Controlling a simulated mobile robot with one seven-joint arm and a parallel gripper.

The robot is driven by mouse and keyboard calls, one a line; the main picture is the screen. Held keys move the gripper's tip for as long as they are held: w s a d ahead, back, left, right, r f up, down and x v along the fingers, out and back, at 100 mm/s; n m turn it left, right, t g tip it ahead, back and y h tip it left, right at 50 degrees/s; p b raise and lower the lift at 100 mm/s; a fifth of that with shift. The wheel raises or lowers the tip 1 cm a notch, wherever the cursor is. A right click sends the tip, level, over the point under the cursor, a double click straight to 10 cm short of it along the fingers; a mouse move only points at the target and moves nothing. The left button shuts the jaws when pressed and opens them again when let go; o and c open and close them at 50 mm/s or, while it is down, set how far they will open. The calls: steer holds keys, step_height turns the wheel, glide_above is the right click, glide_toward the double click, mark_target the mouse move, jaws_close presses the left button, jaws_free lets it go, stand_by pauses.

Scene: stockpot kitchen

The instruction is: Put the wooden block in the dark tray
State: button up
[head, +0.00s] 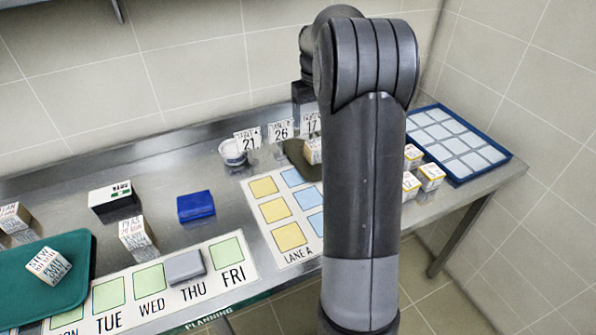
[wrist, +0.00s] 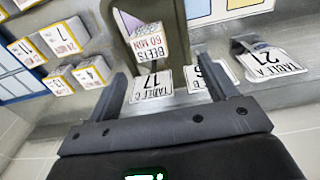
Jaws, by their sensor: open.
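A dark olive tray (head: 294,148) lies at the back of the steel counter, partly hidden by my arm. A labelled block (head: 313,151) with a white face sits on it; the wrist view shows this block (wrist: 147,49), marked BEETS 60 MIN, on the olive tray (wrist: 178,22). No plain wooden block stands out, so I cannot tell which block the task names. My gripper (wrist: 160,68) is open and empty, its fingers spread to either side of the BEETS block and apart from it.
Number cards, one reading 21 (head: 247,139), stand near the olive tray. A green tray (head: 75,250) with a labelled block (head: 48,266) is at left. A blue-rimmed grid tray (head: 509,156) is right.

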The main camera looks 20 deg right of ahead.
steer(key=s+a+r+t, duration=0.1)
steer(key=s+a+r, duration=0.4)
steer(key=s+a, duration=0.25)
steer(key=s+a+r+t, duration=0.2)
steer(key=s+a+r, duration=0.3)
steer(key=s+a, duration=0.25)
steer(key=s+a+f+t, duration=0.1)
steer(key=s+a, duration=0.2)
steer(key=s, duration=0.5)
steer(key=s+a+f+t, duration=0.1)
steer(key=s+a+f, duration=0.1)
steer(key=s, duration=0.7)
steer(key=shift+a, duration=0.7)
